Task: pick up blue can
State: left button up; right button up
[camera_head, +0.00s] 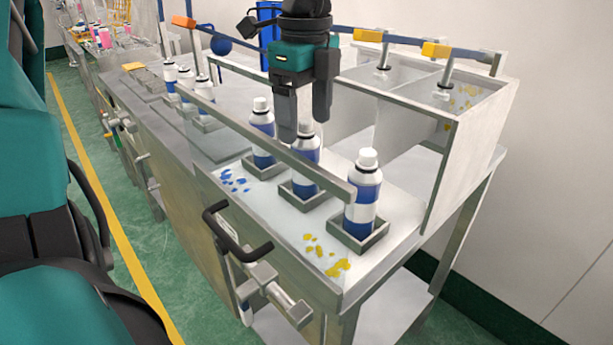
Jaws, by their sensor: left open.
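Three blue-and-white cans with white caps stand upright in square grey holders on the white bench: a front one (361,208), a middle one (305,178) and a back one (262,150). My left gripper (305,128) points down, open, with its fingertips at the height of the middle can's top in the picture. The middle can's cap shows between the two fingers. I cannot tell whether the fingers are around it or beside it. No can is held. My right gripper is not in view.
A metal rail (262,138) runs across in front of the cans. A clear-walled box (436,175) stands at the right, with orange-topped valves (437,52) above it. Several more cans (186,80) stand further left. Blue marks (234,180) and yellow marks (326,254) lie on the bench.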

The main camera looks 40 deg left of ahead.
aim_at(304, 148)
pick_arm(q)
jog(key=shift+s+f+b, duration=0.2)
jog(key=shift+f+b, duration=0.2)
jog(key=shift+f, duration=2.65)
jog(key=shift+c, duration=0.3)
jog(key=c, duration=1.1)
jog(key=shift+c, duration=0.2)
jog(key=shift+r, duration=0.15)
